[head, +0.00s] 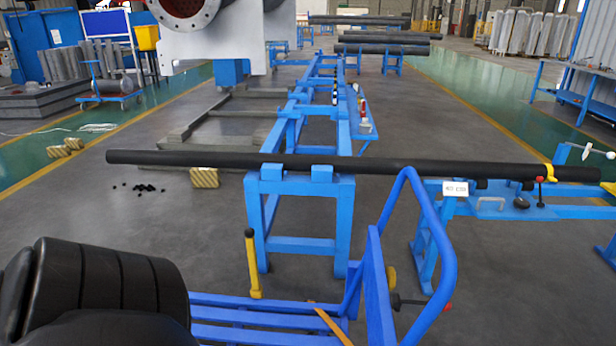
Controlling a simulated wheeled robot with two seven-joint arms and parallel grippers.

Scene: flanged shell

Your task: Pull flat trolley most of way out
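A blue flat trolley with a slatted bed (262,330) shows at the bottom of the head view, cut off by the lower edge. Its bent blue tube handle (440,245) rises at the right end of the bed. A yellow post (252,265) stands at the bed's far edge. A large black ribbed round shape (105,285) covers the bed's left part; I cannot tell whether it is a load or part of me. Neither of my grippers is in view, so no contact with the trolley shows.
A long black pipe (230,161) lies across a blue stand (300,200) just beyond the trolley. A blue bench with a white label (455,188) stands at the right. Small black pieces (148,188) and a yellowish block (205,177) lie on the floor. Grey floor at left is open.

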